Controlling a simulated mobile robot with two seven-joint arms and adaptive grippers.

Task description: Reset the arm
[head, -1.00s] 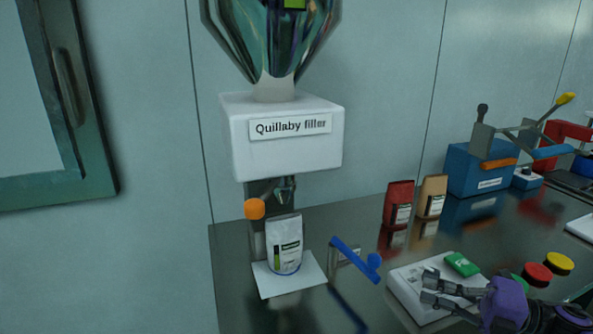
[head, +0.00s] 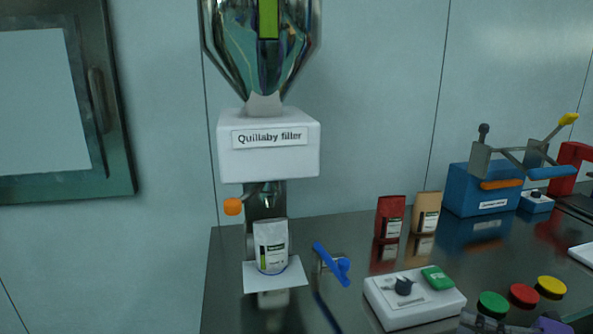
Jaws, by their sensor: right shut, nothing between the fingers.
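My right gripper (head: 468,322) shows only in part at the bottom right edge of the head view, its dark fingers just in front of the white control box (head: 413,309). It is shut and holds nothing that I can see. The rest of that arm is mostly cut off by the frame. My left gripper is not in view.
A white pouch (head: 271,246) stands on a white plate (head: 290,280) below the Quillaby filler (head: 268,160). Green (head: 492,304), red (head: 523,295) and yellow (head: 552,287) buttons lie close to my right gripper. Red and tan bags stand behind.

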